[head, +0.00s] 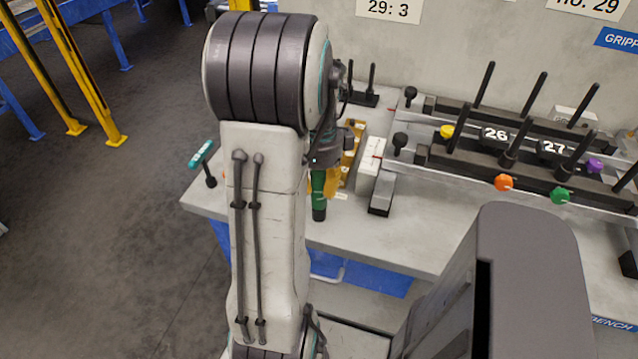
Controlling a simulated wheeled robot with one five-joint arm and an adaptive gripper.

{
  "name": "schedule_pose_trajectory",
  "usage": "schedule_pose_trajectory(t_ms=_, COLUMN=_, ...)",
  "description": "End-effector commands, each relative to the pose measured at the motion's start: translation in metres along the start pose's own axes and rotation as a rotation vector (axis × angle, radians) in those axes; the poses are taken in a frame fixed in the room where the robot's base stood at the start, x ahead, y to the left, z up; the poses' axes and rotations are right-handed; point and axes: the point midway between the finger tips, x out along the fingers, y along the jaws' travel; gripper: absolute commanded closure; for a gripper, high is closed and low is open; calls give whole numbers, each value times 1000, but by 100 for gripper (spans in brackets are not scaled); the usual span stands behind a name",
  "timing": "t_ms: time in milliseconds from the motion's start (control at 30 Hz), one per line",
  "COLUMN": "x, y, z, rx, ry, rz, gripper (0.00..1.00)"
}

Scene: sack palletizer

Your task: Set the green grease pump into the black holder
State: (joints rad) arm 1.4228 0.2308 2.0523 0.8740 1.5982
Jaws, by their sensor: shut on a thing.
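The green grease pump (318,182) shows beside my arm, a green body with a dark lower end, over the near part of the bench. My gripper (323,160) is shut on it; the arm hides much of the fingers and of the pump. I cannot tell whether the pump's lower end touches the bench. A black base with two upright pegs (364,98) stands at the back of the bench; it may be the black holder, but I cannot tell for sure.
The grey bench (420,240) carries a white and dark block (370,170) right of the pump and a rack with black rods and coloured knobs (510,150). A teal-handled tool (203,155) stands at the left edge. Yellow posts (90,90) rise from the floor at left.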

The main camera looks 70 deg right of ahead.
Motion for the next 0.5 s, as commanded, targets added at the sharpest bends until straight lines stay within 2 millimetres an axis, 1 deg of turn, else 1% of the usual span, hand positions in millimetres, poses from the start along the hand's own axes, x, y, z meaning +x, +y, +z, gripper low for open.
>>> schedule_pose_trajectory(t_ms=467, x=1, y=0, z=0, rx=0, ry=0, rz=2, gripper=100)
schedule_pose_trajectory(t_ms=500, x=1, y=0, z=0, rx=0, ry=0, rz=2, gripper=65)
